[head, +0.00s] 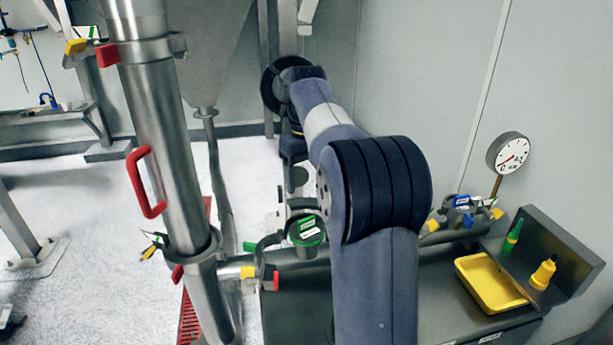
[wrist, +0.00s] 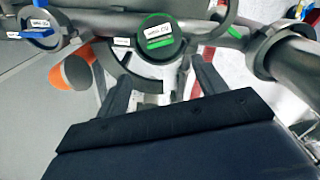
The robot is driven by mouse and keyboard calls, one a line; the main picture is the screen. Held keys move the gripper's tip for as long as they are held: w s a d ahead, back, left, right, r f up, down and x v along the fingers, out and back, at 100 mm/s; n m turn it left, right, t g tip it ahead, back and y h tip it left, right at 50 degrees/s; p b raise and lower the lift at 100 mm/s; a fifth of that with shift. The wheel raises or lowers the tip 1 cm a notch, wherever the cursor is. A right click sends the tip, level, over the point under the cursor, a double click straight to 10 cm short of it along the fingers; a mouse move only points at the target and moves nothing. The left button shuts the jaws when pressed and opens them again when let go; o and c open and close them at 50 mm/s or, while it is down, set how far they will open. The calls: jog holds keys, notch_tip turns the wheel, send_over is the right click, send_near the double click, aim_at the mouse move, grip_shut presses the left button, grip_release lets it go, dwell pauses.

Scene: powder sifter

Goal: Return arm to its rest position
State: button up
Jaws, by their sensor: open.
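My arm reaches from the bottom centre of the head view away from me, bends at a big dark joint, and ends in a dark wrist near the back wall. The same green cap (head: 306,230) shows left of my arm in the head view. In the head view the fingertips are hard to make out.
A tall steel pipe (head: 160,130) with a red handle (head: 143,183) stands at left. A steel bench holds a yellow tray (head: 491,284) and a yellow bottle (head: 542,273) at right. A round gauge (head: 508,153) is near the right wall. An orange-and-grey knob (wrist: 76,70) sits left of my gripper.

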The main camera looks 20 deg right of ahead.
aim_at(306, 219)
notch_tip(306, 219, down, 13)
jog(key=shift+r, duration=0.5)
dwell(0.5)
